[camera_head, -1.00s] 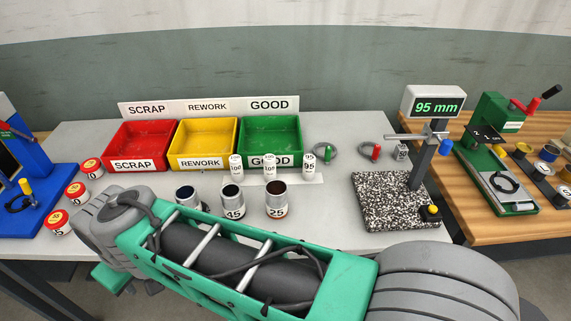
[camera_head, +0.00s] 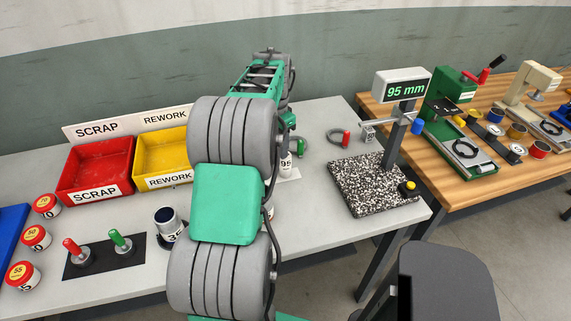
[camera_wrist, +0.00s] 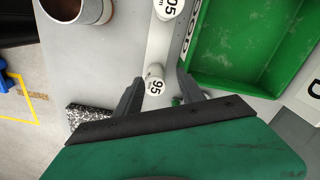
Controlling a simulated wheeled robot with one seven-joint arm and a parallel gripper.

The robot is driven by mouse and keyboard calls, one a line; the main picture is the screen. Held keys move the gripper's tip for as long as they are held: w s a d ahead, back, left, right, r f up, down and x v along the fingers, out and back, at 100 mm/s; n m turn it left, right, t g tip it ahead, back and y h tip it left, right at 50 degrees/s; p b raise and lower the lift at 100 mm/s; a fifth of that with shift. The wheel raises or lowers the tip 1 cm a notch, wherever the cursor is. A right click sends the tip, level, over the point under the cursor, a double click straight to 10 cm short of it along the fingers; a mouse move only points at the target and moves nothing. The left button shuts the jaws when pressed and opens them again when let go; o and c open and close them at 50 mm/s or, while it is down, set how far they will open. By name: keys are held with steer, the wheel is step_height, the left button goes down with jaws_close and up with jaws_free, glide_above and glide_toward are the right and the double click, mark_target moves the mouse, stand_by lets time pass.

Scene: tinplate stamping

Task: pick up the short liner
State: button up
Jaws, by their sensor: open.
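The short liner, a white cylinder marked 95 (camera_wrist: 155,84), stands on a pale strip in the wrist view. In the head view it shows partly (camera_head: 286,163) beside my arm. My gripper (camera_wrist: 159,78) is open, with one dark finger on each side of the 95 liner in the wrist view. I cannot tell whether either finger touches it. A taller-numbered liner marked 105 (camera_wrist: 169,8) stands farther along the same strip, cut by the picture's top edge.
The green bin (camera_wrist: 238,50) is close on the right in the wrist view. A brown-lined can (camera_wrist: 92,12) stands at upper left. In the head view, a speckled gauge stand (camera_head: 350,187) and a red-handled ring (camera_head: 345,138) lie right of my arm.

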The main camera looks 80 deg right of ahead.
mark_target(285, 164)
steer(key=shift+s+d+f+m, duration=0.15)
steer(key=shift+s+d+m, duration=0.05)
steer(key=shift+s, duration=0.3)
steer(key=shift+s+d+f+m, duration=0.15)
steer(key=shift+s+d+m, duration=0.05)
steer(key=shift+s, duration=0.25)
steer(key=f+p, duration=0.1)
steer(key=f, duration=0.6)
steer(key=shift+s+f+p, duration=0.2)
steer(key=shift+f+p, duration=0.05)
steer(key=shift+p, duration=0.15)
jaws_close()
